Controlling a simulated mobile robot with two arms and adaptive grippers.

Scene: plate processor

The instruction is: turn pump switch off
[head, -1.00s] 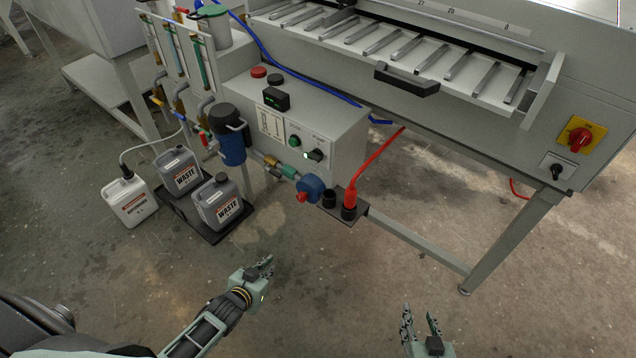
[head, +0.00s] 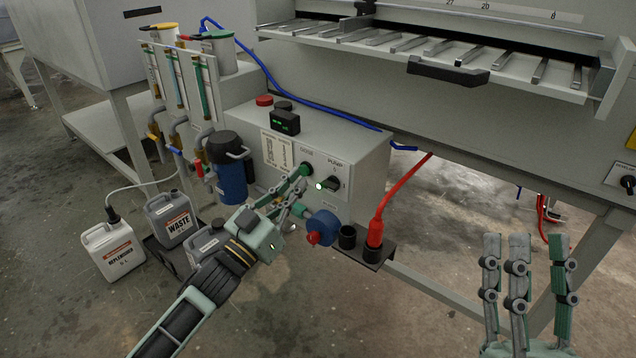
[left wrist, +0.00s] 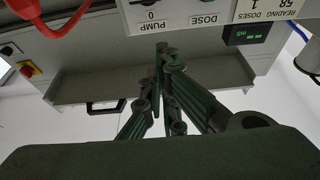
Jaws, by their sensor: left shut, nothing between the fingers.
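The pump switch (head: 329,184) is a dark knob under the PUMP label on the front of a grey control box (head: 350,150). My right gripper (head: 525,242) is open and empty at lower right.
The processor's tray and handle (head: 447,71) overhang above. Open floor lies in front.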

